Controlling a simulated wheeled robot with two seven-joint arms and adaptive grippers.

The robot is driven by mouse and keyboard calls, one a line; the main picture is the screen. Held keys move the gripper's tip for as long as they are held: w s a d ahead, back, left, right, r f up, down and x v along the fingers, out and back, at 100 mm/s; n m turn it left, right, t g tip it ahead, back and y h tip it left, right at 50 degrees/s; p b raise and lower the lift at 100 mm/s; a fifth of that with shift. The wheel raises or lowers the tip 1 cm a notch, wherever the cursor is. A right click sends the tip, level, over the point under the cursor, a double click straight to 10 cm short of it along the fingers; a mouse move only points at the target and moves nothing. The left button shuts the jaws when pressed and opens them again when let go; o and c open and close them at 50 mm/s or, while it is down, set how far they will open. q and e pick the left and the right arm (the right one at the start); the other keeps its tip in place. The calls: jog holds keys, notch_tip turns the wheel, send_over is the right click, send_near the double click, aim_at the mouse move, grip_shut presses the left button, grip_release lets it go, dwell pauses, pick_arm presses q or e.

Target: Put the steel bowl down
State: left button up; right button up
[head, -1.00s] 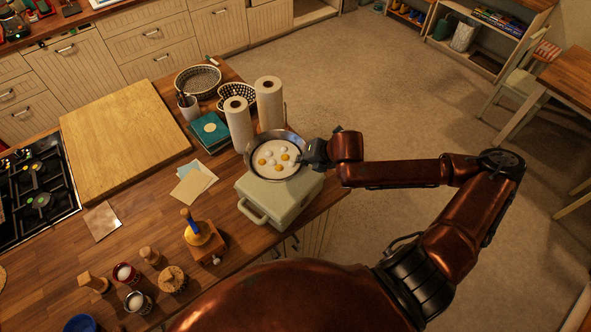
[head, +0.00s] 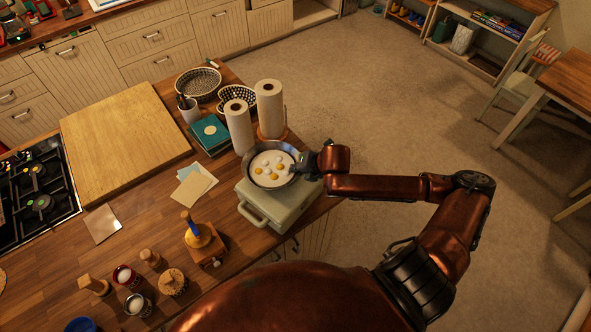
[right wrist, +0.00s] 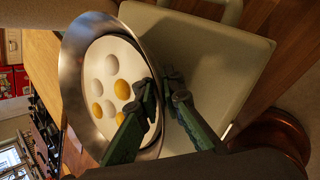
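The steel bowl (head: 262,147) is over the back part of a pale green lidded box (head: 274,207) on the wooden counter. Several white and yellow eggs (head: 271,170) lie in it. My right gripper (head: 298,168) reaches in from the right to the bowl's right side. In the right wrist view the gripper's fingers (right wrist: 162,86) straddle the rim of the bowl (right wrist: 74,70), one inside and one outside. The bowl looks tilted there and overlaps the box lid (right wrist: 207,62). I cannot tell whether its base touches the lid. My left gripper is not in view.
Two paper towel rolls (head: 239,128) stand close behind the bowl. Teal books (head: 210,133) and paper sheets (head: 194,187) lie to the left. Open floor lies right of the counter edge.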

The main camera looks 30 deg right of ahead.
jog(key=o, duration=0.3)
jog(key=shift+s+d+r, duration=0.15)
jog(key=shift+s+r, duration=0.05)
jog(key=shift+r, duration=0.2)
jog(key=shift+p+v, duration=1.9)
jog(key=shift+v, duration=3.7)
jog(key=shift+w, duration=0.15)
